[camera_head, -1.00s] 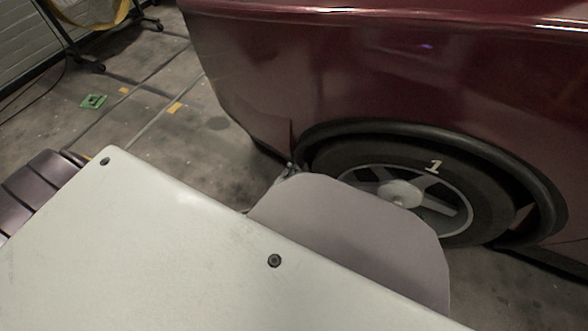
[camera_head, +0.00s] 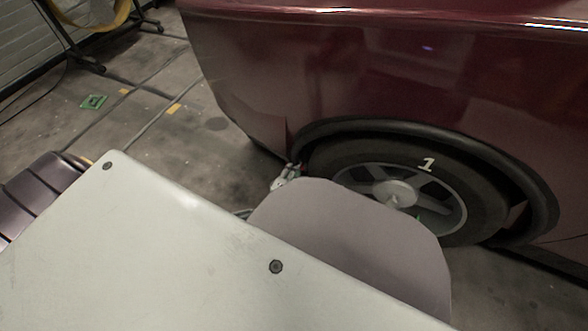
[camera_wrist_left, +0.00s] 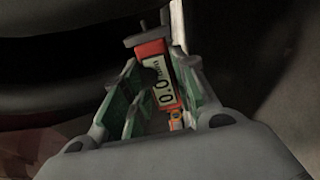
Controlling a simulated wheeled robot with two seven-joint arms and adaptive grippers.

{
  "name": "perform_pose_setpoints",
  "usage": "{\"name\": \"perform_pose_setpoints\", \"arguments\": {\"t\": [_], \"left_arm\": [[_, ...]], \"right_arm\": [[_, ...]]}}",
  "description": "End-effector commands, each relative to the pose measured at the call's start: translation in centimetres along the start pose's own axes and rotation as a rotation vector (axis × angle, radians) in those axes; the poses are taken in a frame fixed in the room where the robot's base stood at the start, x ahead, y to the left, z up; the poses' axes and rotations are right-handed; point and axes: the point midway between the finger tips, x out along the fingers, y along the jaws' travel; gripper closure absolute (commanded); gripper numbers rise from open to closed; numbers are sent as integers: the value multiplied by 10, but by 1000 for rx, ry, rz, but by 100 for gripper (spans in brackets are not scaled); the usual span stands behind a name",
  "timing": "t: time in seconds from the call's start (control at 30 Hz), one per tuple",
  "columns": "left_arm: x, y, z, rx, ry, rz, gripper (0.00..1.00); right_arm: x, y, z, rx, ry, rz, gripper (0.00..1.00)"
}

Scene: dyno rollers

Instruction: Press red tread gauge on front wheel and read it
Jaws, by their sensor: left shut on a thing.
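The front wheel (camera_head: 462,180) has a dark tyre marked with a white 1 and a grey spoked rim, under the maroon car's arch. My left gripper (camera_head: 292,171) shows small at the tyre's left edge, mostly hidden behind a grey panel. In the left wrist view, my left gripper (camera_wrist_left: 150,88) is shut on the red tread gauge (camera_wrist_left: 150,48). The gauge's display reads 0.0, seen turned sideways. Its far end points up, close to the dark tyre (camera_wrist_left: 45,75). I cannot tell whether it touches the tread. My right gripper is not in view.
The maroon car body (camera_head: 400,70) overhangs the wheel. The concrete floor (camera_head: 205,150) to the left is mostly open, with a small green patch (camera_head: 93,102) on it. A wheeled stand (camera_head: 85,45) with a yellow hose is at the back left.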

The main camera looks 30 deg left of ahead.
Motion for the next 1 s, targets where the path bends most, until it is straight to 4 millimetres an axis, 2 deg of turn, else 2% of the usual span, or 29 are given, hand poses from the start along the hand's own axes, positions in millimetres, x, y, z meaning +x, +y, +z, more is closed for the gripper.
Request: {"name": "perform_pose_setpoints", "arguments": {"t": [1.0], "left_arm": [[0,0,6,0,0,1,96]], "right_arm": [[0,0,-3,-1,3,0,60]]}}
